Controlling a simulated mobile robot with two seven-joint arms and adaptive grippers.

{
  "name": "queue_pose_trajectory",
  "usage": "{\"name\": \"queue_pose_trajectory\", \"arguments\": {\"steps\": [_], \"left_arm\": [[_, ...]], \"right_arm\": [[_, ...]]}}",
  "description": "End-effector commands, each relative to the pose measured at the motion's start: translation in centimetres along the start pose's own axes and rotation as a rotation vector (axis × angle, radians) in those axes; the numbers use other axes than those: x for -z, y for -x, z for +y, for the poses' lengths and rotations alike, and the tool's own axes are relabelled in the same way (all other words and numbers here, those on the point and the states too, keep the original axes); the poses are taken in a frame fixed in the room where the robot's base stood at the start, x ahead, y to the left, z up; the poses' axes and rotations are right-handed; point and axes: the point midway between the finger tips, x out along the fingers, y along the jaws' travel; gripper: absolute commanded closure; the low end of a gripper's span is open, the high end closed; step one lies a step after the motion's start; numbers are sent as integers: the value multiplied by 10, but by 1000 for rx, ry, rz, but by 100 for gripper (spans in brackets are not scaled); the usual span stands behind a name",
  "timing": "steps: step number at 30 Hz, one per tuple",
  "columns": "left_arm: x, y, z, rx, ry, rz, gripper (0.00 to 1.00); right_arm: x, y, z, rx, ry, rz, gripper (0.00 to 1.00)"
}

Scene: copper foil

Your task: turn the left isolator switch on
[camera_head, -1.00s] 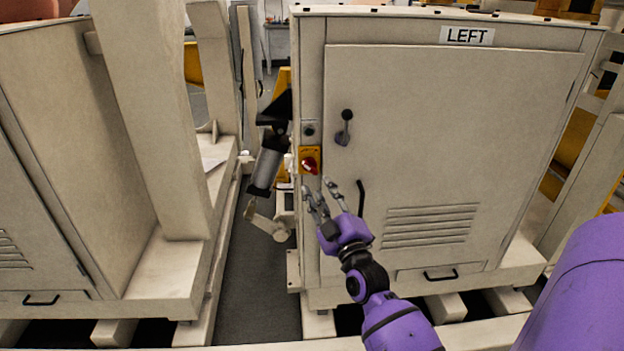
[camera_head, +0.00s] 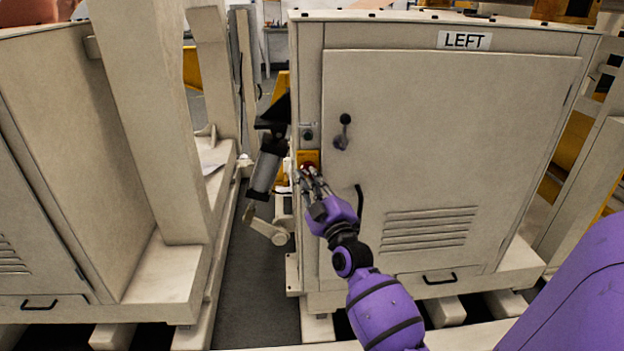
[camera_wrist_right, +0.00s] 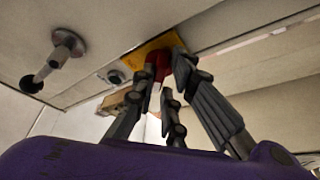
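The left isolator switch is a red rotary knob on a yellow plate (camera_head: 308,157), on the left front post of the cabinet labelled LEFT (camera_head: 465,40). My purple right gripper (camera_head: 307,174) is at the switch, its fingers covering most of the knob in the head view. In the right wrist view, the red knob (camera_wrist_right: 158,62) sits between the tips of my right gripper (camera_wrist_right: 165,75), with dark fingers close on both sides. They look shut on it; the exact contact is partly hidden. The knob's angle is hard to read. My left gripper is not in view.
A black lever handle (camera_head: 343,130) sticks out of the cabinet door, up and right of the switch. A small round dark fitting (camera_head: 307,134) is just above the yellow plate. Another cabinet (camera_head: 75,150) stands left, across a narrow gap.

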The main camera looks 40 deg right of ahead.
Motion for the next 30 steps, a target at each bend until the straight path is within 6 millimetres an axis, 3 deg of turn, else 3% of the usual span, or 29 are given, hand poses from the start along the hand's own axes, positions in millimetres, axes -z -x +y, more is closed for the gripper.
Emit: {"name": "queue_pose_trajectory", "arguments": {"steps": [17,30], "left_arm": [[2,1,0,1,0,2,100],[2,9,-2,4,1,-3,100]], "right_arm": [[2,-1,1,-35,-76,2,100],[4,-2,-2,-177,-421,3,100]]}}
